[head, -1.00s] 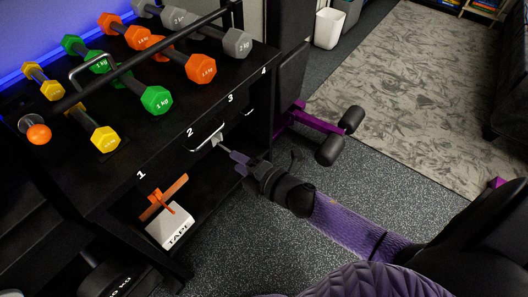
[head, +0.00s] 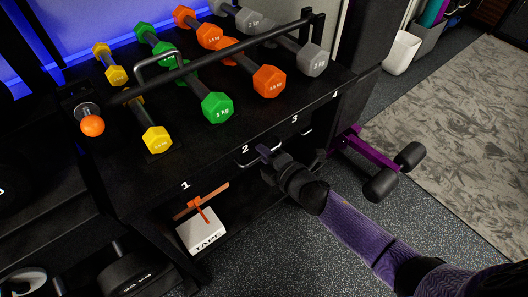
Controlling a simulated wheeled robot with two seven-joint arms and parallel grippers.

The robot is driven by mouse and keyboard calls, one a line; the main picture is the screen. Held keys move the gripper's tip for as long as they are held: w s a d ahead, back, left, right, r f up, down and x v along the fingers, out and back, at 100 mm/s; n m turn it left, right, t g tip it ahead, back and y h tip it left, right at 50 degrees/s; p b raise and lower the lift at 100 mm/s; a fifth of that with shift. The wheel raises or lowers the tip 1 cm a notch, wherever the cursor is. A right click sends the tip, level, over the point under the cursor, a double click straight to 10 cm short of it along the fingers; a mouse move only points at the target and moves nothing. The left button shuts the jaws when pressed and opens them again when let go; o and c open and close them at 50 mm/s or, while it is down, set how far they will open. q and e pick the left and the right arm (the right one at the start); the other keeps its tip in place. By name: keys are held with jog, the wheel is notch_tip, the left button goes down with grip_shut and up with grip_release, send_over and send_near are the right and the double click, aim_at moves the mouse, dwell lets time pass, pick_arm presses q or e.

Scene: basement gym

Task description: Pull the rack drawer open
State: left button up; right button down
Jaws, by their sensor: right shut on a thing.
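The black rack (head: 140,200) stands at the left, with numbers 1 to 4 along its top front edge. A light metal drawer handle (head: 243,162) sits below number 2 on the dark front. My right gripper (head: 264,154) is at this handle, shut on it near its right end. The gripper hides that part of the handle. The drawer's outline is too dark to make out, and I see no clear gap at its front. My left gripper is not in view.
Another handle (head: 306,133) is to the right. A white tape box (head: 201,232) sits on the lower shelf. A purple-framed roller bench (head: 380,186) stands right of my arm.

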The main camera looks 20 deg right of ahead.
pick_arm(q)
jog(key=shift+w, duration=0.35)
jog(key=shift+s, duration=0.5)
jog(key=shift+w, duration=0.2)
